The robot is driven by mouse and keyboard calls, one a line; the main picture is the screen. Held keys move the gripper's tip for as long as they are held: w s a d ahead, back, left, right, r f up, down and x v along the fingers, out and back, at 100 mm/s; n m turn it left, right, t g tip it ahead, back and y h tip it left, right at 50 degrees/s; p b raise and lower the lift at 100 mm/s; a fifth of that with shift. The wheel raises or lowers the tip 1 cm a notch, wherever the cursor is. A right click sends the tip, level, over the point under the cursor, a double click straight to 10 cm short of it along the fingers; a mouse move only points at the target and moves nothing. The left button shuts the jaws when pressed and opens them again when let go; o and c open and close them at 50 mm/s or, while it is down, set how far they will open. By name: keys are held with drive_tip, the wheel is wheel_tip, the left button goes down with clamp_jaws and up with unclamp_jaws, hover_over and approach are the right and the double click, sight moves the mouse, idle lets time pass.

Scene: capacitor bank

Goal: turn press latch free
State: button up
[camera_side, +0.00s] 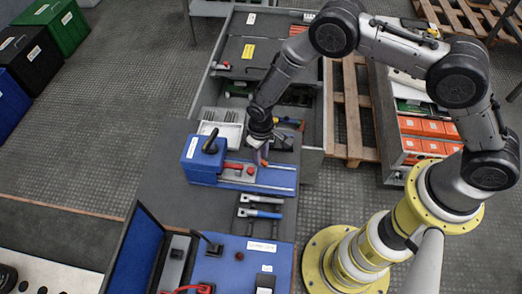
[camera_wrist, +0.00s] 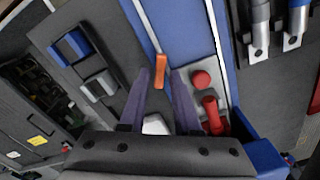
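The blue press (camera_side: 205,160) stands on the grey bench in the side view, with a black-knobbed lever on top and a grey plate with red parts at its front. The wrist view shows a small orange latch tab (camera_wrist: 160,70) on the blue base, beside a silver rail. My gripper (camera_wrist: 160,80) points down over the base, its two purple fingers apart with the orange tab showing between their tips. I cannot tell whether they touch it. In the side view my gripper (camera_side: 263,159) is just right of the red parts.
A red button (camera_wrist: 201,79) and red handle (camera_wrist: 212,115) sit close to my right finger.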

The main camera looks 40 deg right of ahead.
drive_tip(key=shift+f, duration=0.3)
idle(0.4)
clamp_jaws()
idle(1.5)
drive_tip(key=n, duration=0.6)
drive_tip(key=shift+o, duration=0.2)
unclamp_jaws()
drive_tip(key=shift+r, duration=0.15)
